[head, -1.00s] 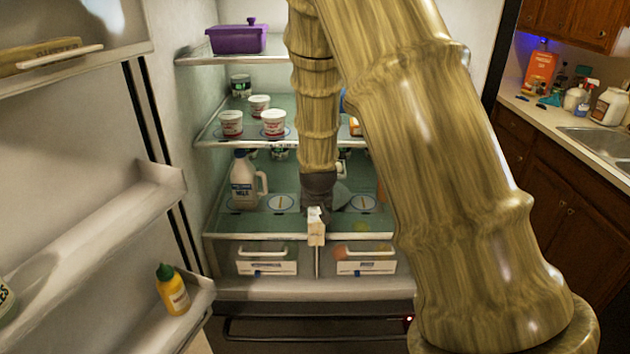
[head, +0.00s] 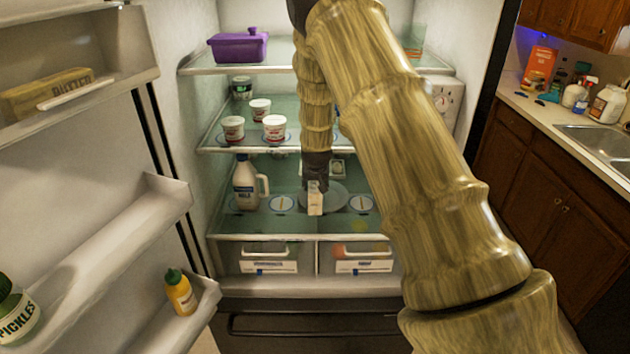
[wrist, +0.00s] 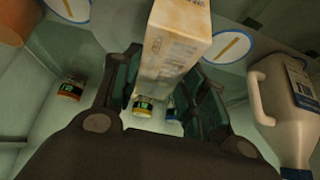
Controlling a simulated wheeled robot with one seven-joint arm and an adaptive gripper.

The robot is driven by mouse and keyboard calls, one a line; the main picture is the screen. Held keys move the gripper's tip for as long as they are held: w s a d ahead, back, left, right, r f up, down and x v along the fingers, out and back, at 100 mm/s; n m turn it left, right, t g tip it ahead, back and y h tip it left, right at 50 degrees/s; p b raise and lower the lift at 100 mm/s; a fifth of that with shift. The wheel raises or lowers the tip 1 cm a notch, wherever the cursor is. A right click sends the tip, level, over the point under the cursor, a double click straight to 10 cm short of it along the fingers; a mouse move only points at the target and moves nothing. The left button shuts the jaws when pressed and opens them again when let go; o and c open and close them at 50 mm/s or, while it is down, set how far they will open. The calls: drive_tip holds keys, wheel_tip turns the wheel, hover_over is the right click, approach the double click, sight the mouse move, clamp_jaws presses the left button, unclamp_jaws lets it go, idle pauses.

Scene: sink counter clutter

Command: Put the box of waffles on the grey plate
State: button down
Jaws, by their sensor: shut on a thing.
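The box of waffles (head: 315,204), a pale narrow carton, is held upright at the end of my gripper (head: 317,186) inside the fridge. In the wrist view the box (wrist: 178,40) sticks out from between the fingers of my gripper (wrist: 167,85), which are shut on it. The grey plate (head: 336,200) lies on the lower glass shelf, and the box appears in front of its left part. I cannot tell whether the box touches the plate. My arm hides part of the shelf to the right.
A milk jug (head: 246,183) stands left of the plate, close to my gripper in the wrist view. Round markers (head: 281,203) lie on the shelf. White-and-red cups (head: 274,128) and a purple container (head: 238,47) stand on shelves above. The open door (head: 90,240) is at left.

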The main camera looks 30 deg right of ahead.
drive_tip(key=shift+f+p, duration=0.3)
drive_tip(key=shift+p, duration=0.15)
drive_tip(key=shift+f, duration=0.1)
drive_tip(key=c, duration=0.8)
unclamp_jaws()
